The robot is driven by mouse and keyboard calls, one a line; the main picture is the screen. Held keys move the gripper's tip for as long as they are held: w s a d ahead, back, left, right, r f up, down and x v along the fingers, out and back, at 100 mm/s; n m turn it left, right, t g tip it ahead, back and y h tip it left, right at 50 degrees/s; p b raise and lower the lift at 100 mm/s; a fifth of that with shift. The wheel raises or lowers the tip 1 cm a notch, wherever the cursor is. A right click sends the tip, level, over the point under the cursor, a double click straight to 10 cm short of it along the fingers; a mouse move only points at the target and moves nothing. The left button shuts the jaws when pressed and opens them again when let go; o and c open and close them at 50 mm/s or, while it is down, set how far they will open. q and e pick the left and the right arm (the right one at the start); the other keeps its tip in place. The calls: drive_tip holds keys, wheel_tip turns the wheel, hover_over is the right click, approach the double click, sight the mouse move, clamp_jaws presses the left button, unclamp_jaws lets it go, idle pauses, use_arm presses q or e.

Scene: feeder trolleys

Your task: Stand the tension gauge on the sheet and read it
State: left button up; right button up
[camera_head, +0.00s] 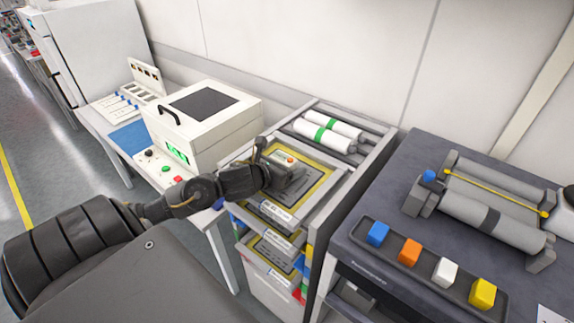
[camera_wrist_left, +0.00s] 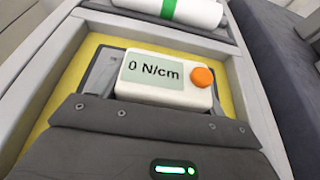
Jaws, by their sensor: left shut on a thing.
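The tension gauge (camera_wrist_left: 165,82) is a white box with an orange knob and a display that reads "0 N/cm" in the left wrist view. In the head view its pale top (camera_head: 287,157) shows at my left gripper (camera_head: 284,170). The left gripper is shut on the gauge, one finger on each side. The gauge is over the grey sheet (camera_wrist_left: 101,70) in its yellow frame (camera_head: 323,181), on the top level of the trolley. Its underside is hidden, so I cannot tell whether it touches the sheet. My right gripper is not in view.
White rolls with green bands (camera_head: 325,135) lie behind the sheet. A white machine (camera_head: 203,118) stands to the left. A dark table (camera_head: 440,155) at right bears a roller rig (camera_head: 487,217) and a tray (camera_head: 388,257) of coloured blocks. Lower trolley levels hold more framed sheets.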

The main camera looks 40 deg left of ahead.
use_arm(q)
drive_tip(key=shift+f, duration=0.1)
drive_tip(key=o, duration=1.4)
